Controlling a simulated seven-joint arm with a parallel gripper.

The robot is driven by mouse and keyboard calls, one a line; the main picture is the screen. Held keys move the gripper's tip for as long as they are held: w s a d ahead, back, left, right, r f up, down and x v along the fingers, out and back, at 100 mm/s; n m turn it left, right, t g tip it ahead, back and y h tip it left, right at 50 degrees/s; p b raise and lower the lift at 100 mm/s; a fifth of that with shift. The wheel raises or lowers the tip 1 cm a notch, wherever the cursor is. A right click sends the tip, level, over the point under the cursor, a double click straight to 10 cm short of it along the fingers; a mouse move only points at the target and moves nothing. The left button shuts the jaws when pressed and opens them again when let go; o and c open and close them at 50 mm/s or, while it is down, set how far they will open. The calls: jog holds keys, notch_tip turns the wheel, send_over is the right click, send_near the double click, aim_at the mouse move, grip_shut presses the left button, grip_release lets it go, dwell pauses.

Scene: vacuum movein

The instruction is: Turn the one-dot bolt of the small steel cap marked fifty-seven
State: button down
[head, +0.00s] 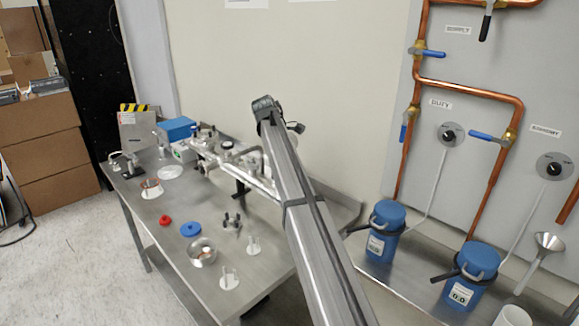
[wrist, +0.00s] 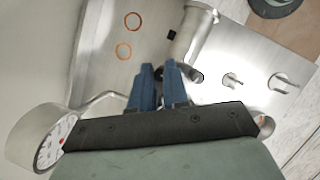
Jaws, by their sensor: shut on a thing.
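My gripper (wrist: 158,70) shows in the wrist view as two blue fingers close together, with a narrow gap between them. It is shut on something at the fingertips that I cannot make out. A steel cylinder (wrist: 197,32) with a flared end stands just beyond the fingers, to the right. I cannot read a number fifty-seven or bolt dots in either view, so I cannot tell which part is the cap. In the head view my arm runs up over the table and hides the gripper's fingers. Steel pipework (head: 228,160) lies behind the arm.
A round gauge (wrist: 45,145) is close at the left of the wrist view. Two copper rings (wrist: 133,20) lie flat beyond. The steel table (head: 150,215) carries a red cap (head: 165,220), a blue disc (head: 190,229) and a steel bowl (head: 202,250). Two blue flasks (head: 386,222) stand right.

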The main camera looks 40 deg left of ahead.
jog(key=c, duration=1.1)
grip_release()
jog(key=shift+a+r, duration=0.1)
jog(key=shift+a+r, duration=0.1)
jog(key=shift+r, duration=0.15)
jog(key=v, duration=0.2)
jog(key=shift+a+r, duration=0.15)
jog(key=shift+r, duration=0.15)
jog(key=s+a, duration=0.6)
jog(key=a, duration=0.4)
jog(key=shift+s+f, duration=0.2)
jog(key=shift+s, duration=0.05)
